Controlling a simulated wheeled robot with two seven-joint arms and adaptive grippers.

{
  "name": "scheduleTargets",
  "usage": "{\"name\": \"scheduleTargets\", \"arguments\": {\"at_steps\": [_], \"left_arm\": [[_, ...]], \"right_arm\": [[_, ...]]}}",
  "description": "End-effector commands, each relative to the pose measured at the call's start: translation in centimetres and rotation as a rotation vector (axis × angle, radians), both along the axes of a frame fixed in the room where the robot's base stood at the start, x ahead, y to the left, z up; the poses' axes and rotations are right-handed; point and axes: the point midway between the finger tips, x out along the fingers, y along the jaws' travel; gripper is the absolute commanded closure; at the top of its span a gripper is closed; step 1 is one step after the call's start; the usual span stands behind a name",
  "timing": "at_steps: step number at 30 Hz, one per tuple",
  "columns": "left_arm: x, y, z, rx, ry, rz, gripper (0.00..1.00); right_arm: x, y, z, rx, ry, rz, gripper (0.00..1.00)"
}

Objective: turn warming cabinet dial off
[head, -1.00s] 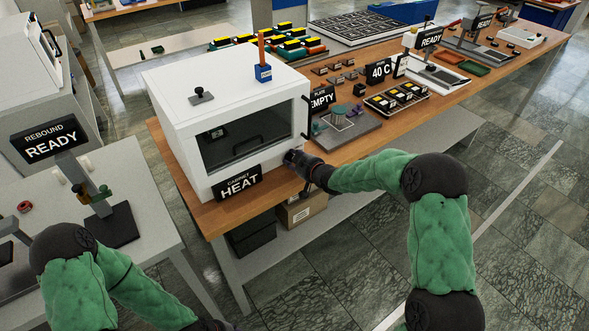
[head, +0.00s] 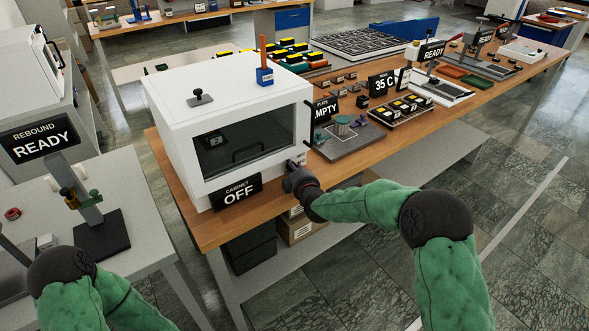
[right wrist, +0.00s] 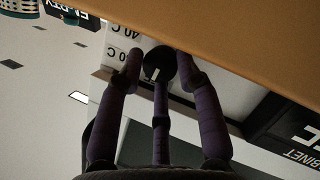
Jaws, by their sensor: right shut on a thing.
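The white warming cabinet (head: 170,120) stands on the wooden bench in the head view, its dark-windowed door closed. Its sign (head: 237,192) reads CABINET OFF. In the right wrist view the round black dial (right wrist: 158,58) with a white mark sits between the purple fingers of my right gripper (right wrist: 157,66). The right gripper is shut on the dial. In the head view the right gripper (head: 294,168) is at the cabinet's lower right front corner and hides the dial. My left gripper is out of view below the frame.
A plate sign (head: 326,109) reading EMPTY and a 35 C display (head: 382,84) stand right of the cabinet, near a grey plate device (head: 345,143). A side table (head: 150,262) with a REBOUND READY sign (head: 38,138) is at left. Open floor lies in front.

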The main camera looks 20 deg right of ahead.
Motion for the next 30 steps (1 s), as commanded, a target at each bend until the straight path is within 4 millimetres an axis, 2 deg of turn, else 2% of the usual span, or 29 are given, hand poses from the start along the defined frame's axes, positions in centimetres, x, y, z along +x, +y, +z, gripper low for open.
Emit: {"name": "scheduleTargets", "arguments": {"at_steps": [1, 9, 24, 25, 30], "left_arm": [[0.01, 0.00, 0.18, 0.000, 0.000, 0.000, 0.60], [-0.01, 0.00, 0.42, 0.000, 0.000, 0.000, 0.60], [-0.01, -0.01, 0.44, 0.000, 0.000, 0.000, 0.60], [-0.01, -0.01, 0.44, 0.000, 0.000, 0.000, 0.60], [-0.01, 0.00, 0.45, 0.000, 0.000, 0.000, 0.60]], "right_arm": [[-0.23, 0.41, -0.66, -0.022, 0.006, 0.007, 0.97], [-0.25, 0.43, -0.79, -0.099, -0.022, 0.008, 0.98], [-0.28, 0.41, -0.94, -0.116, -0.026, 0.008, 0.98], [-0.28, 0.41, -0.94, -0.115, -0.026, 0.008, 0.59], [-0.21, 0.31, -0.75, -0.115, -0.029, 0.007, 0.57]]}}
